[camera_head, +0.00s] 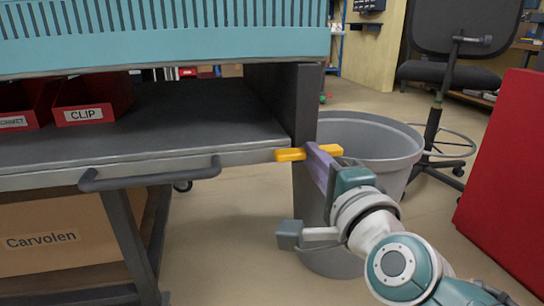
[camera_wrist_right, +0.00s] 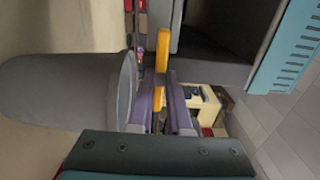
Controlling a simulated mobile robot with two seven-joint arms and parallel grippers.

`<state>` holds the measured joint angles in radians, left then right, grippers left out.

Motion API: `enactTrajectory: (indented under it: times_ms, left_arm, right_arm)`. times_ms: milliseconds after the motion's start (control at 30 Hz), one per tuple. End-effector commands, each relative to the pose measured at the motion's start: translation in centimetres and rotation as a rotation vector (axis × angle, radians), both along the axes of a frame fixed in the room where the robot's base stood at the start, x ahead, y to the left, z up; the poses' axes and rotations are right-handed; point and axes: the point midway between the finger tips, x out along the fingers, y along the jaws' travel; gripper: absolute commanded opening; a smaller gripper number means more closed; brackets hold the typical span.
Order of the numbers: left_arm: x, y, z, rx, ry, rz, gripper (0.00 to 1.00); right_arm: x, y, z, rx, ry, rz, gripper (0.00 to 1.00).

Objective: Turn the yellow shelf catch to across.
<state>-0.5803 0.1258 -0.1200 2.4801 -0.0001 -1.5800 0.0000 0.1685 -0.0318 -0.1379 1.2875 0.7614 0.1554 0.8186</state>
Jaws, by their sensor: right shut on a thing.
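The yellow shelf catch (camera_head: 289,155) is a bar at the right end of the shelf's front edge, by the dark corner post. It lies about level, its left end over the shelf edge and its right end out past the post. My right gripper (camera_head: 315,150) has its purple fingers shut on the catch near its middle, hiding that part. In the right wrist view the catch (camera_wrist_right: 162,50) runs up from between the two fingers (camera_wrist_right: 160,100). My left gripper is not in view.
A grey bin (camera_head: 385,140) stands just behind and right of my right gripper. A shelf handle (camera_head: 150,178) sticks out to the left. Red boxes (camera_head: 92,98) stand on the shelf (camera_head: 190,120), under a teal crate (camera_head: 160,35). A red panel (camera_head: 505,180) stands at the right.

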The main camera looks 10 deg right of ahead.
Motion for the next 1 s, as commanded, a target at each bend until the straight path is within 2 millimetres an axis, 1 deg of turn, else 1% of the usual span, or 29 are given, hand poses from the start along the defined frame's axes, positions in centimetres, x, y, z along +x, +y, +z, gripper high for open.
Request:
enactTrajectory:
  times_ms: [333,367,600,633,867,933,1000]
  left_arm:
    - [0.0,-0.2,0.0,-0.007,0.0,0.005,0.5]
    - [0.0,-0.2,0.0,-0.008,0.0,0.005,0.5]
    - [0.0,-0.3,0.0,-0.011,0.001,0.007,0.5]
    - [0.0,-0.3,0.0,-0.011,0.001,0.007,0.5]
    - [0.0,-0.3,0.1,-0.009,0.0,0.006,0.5]
    - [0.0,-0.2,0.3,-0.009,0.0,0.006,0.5]
    - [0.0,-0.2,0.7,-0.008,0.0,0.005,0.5]
  right_arm:
    - [0.0,0.0,0.0,0.008,0.001,0.0,0.0]
    - [0.0,0.0,0.0,0.008,0.001,0.0,0.17]
    - [0.0,0.0,0.0,0.006,0.001,0.0,0.44]
    - [0.0,0.0,0.0,0.005,0.001,0.0,0.46]
    - [-0.1,0.0,0.0,0.004,0.001,0.0,0.46]
    - [-0.4,0.0,0.1,0.004,0.001,0.0,0.46]
    - [-1.1,0.0,0.1,0.003,0.002,0.0,0.46]
